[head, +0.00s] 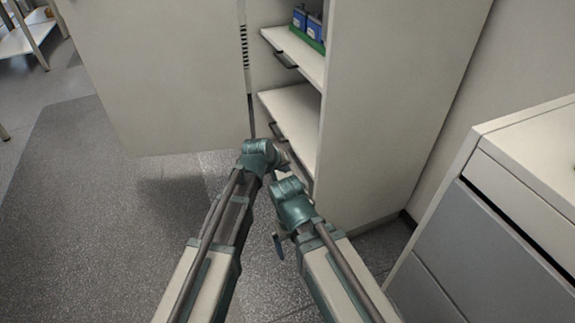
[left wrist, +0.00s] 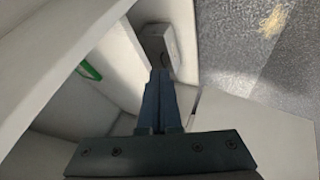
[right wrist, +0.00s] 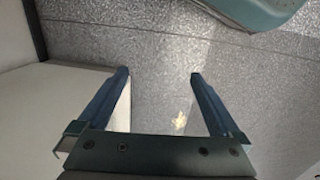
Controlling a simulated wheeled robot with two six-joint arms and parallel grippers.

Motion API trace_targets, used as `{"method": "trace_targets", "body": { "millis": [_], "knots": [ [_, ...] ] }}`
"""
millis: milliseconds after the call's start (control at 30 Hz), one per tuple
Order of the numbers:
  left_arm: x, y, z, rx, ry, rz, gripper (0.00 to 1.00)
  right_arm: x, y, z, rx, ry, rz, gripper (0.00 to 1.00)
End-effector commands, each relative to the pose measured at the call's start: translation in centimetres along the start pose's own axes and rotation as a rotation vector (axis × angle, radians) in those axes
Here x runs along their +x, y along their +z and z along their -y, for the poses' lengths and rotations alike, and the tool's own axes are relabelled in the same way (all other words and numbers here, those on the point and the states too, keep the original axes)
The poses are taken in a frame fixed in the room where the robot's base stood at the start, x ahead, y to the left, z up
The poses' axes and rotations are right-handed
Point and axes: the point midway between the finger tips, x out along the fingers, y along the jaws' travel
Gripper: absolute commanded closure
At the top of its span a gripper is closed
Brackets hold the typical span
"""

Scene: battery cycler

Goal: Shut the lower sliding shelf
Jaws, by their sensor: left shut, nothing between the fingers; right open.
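The cabinet (head: 375,110) stands open in the head view. Its lower sliding shelf (head: 297,108) is bare and pale, with a dark handle (head: 275,130) at its front; how far it stands out is hard to tell. My left gripper (head: 284,158) is in front of the lower shelf's front edge, partly hidden by its wrist. In the left wrist view its fingers (left wrist: 158,100) are together and empty, among pale panels. My right gripper (head: 278,246) hangs lower, near the cabinet's foot. In the right wrist view its fingers (right wrist: 159,75) are apart with floor between them.
The upper shelf (head: 300,55) holds blue batteries (head: 307,22) on a green tray (head: 308,38). The open cabinet door (head: 160,75) stands at the left. A grey-fronted drawer unit (head: 490,250) stands at the right. The floor (head: 90,220) at left is clear.

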Motion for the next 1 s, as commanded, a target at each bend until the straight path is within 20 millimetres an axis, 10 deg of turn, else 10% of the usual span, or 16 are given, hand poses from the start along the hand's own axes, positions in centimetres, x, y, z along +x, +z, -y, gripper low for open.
{"method": "trace_targets", "body": {
  "millis": [167, 533, 667, 1000],
  "knots": [
    [-1.0, 0.9, 2.4, 0.02, -0.039, 0.024, 1.0, 0.1, 0.0, 0.0, 0.0, 0.0, 0.0, 0.31],
    [-8.5, 8.2, 16.6, 0.167, -0.292, 0.264, 1.0, 0.1, 0.0, 0.0, 0.0, 0.0, 0.0, 0.97],
    [-11.3, 11.5, 19.6, 0.218, -0.357, 0.368, 1.0, 0.1, 0.0, 0.0, 0.0, 0.0, 0.0, 1.0],
    [-13.0, 17.5, 17.3, 0.416, -0.417, 0.541, 1.0, 0.1, 0.0, 0.0, 0.0, 0.0, 0.0, 1.0]
  ]
}}
